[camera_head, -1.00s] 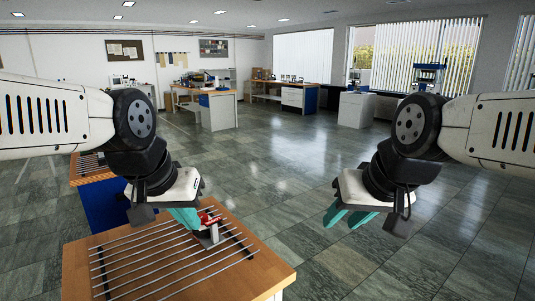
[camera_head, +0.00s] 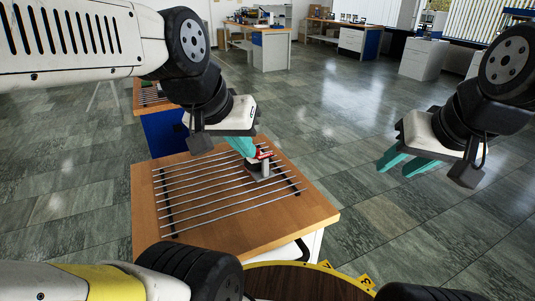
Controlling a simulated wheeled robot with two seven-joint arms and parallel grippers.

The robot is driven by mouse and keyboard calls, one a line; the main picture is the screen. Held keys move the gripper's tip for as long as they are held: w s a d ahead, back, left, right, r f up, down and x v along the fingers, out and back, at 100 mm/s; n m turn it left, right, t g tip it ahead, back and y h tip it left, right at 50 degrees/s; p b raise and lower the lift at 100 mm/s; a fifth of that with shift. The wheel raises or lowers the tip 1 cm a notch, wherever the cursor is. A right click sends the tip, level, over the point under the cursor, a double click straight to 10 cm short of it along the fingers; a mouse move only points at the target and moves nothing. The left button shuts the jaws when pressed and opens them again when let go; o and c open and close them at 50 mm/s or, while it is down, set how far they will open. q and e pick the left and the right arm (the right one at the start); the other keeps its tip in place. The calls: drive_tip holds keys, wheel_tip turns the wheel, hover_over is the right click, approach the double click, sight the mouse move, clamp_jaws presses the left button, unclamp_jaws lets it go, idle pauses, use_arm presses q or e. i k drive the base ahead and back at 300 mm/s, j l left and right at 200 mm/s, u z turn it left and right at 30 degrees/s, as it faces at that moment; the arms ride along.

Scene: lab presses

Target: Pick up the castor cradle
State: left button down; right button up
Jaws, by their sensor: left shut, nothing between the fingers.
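A small red and grey piece, which looks like the castor cradle (camera_head: 261,171), stands on the metal rods of the wooden bench (camera_head: 225,237) in the head view. Its left side is partly hidden by my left gripper (camera_head: 246,151). The teal fingers of my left gripper are together and point down at the piece's upper left; I cannot tell whether they touch it. My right gripper (camera_head: 401,168) hangs over the floor to the right, away from the bench, with its teal fingers apart and nothing between them.
Several parallel rods (camera_head: 198,196) cover the bench top. Behind it is a blue-sided bench (camera_head: 164,133). A round wooden top with a yellow rim (camera_head: 325,268) is at the bottom edge. The tiled floor to the right is clear. Benches and cabinets stand far back.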

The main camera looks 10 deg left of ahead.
sight(266, 173)
drive_tip(key=u, duration=0.6)
drive_tip(key=i+l+u, duration=0.1)
drive_tip(key=l+u, duration=0.25)
drive_tip(key=l, duration=0.25)
drive_tip(key=l+u, duration=0.3)
drive_tip(key=l, duration=0.35)
